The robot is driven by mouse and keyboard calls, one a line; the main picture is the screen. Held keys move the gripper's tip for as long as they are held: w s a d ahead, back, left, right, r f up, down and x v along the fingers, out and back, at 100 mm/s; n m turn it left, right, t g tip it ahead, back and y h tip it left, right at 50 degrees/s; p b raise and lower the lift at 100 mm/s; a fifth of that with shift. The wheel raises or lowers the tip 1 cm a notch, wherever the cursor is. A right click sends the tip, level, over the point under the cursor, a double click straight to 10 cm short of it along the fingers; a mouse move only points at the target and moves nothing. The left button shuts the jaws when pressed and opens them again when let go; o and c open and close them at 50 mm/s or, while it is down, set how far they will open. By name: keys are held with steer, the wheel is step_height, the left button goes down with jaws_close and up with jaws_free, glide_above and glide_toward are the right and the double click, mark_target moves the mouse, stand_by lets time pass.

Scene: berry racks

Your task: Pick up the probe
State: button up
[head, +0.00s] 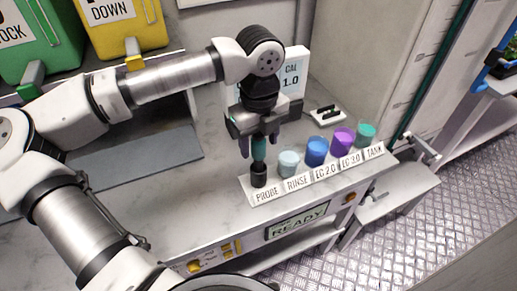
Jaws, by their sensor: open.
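The probe (258,150) is a slim teal stick standing upright at the left end of a white labelled strip (262,198). Its lower end is in or on a dark, round black piece (259,177) behind the word PROBE; I cannot tell whether this is a holder or part of the probe. My gripper (258,134) points down from above at the probe's upper part. Its jaws are open, one to each side of the probe. The probe's top is hidden by the gripper, and I cannot tell whether either finger touches it.
To the right along the strip stand a pale RINSE cup (288,163), a blue cup (316,151), a purple cup (343,141) and a teal TANK cup (365,134). A white CAL sign (297,72) stands behind my gripper. The READY panel (297,222) is on the bench front.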

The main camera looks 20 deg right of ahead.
mark_target(258, 160)
steer(key=shift+f+p, duration=0.3)
steer(key=shift+f, duration=1.1)
steer(key=c, duration=1.1)
steer(key=shift+w+r, duration=0.1)
steer(key=shift+r, duration=0.05)
